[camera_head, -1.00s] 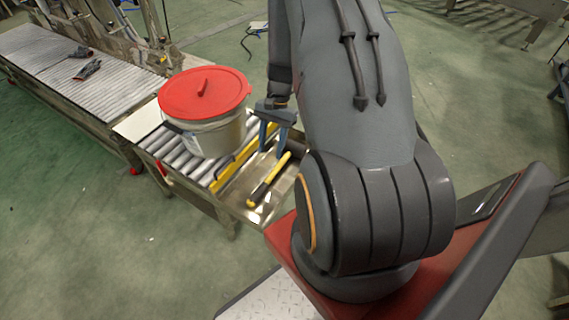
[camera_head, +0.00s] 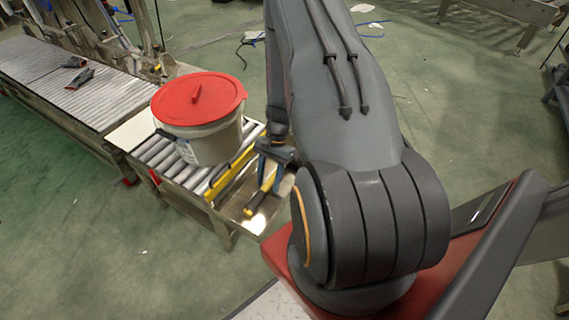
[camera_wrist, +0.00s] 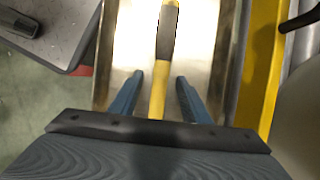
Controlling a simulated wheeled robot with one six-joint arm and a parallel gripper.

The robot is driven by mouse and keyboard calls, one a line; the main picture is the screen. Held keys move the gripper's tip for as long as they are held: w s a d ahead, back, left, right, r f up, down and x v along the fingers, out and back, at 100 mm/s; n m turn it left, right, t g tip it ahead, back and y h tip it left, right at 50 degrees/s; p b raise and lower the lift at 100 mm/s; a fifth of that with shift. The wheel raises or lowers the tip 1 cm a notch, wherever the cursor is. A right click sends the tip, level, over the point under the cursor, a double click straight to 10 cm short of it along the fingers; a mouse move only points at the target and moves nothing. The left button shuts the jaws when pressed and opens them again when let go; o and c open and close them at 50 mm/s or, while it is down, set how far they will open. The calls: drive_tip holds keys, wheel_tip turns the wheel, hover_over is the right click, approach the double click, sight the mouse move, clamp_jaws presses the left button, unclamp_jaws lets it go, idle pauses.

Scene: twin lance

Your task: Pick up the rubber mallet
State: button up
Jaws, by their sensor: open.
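The mallet (camera_head: 255,203) lies in a shallow metal tray (camera_head: 232,207) at the end of the roller conveyor, its yellow and black handle showing. My gripper (camera_head: 269,187) is open above the tray, over the handle, and covers part of it. In the wrist view the mallet's handle (camera_wrist: 165,45) runs between the two blue fingers of my gripper (camera_wrist: 157,82), with a gap on both sides. The mallet's head cannot be made out in either view.
A white bucket (camera_head: 215,148) with a red lid (camera_head: 205,108) stands on the conveyor rollers (camera_head: 155,155), left of my gripper. A yellow rail (camera_head: 222,180) runs between rollers and tray. Dark gloves (camera_head: 79,77) lie on the far conveyor.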

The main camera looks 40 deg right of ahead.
clamp_jaws()
